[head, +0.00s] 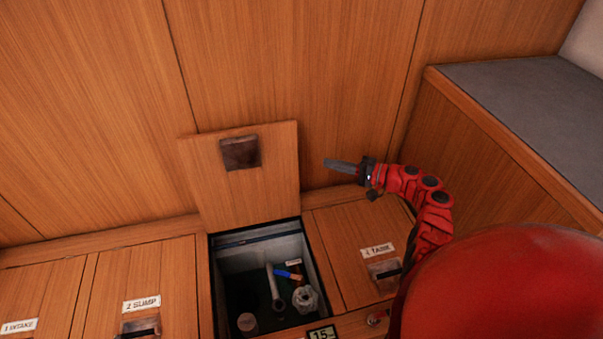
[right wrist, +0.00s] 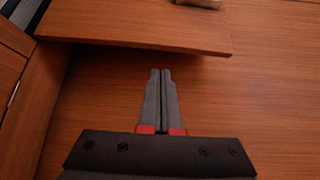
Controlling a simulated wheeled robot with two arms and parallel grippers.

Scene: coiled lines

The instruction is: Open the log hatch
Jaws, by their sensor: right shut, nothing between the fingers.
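One hatch lid (head: 270,185) between the sump and fourth hatches stands raised, leaning toward the wooden back wall. A dark recessed pull (head: 240,152) is on its face. No label shows on this lid, so I cannot read whether it is the log hatch. The opening below is uncovered. My right gripper (head: 327,163) is shut and empty, to the right of the raised lid and apart from it. In the right wrist view its fingertips (right wrist: 160,72) point toward the lid's edge (right wrist: 140,38). My left gripper is not in view.
The open compartment (head: 222,262) holds a pipe (head: 274,284), a blue and orange item (head: 289,275) and a clear fitting (head: 305,298). Closed hatches labelled intake (head: 20,326), sump (head: 141,304) and a fourth (head: 377,250) flank it. A grey-topped bench (head: 530,105) stands right.

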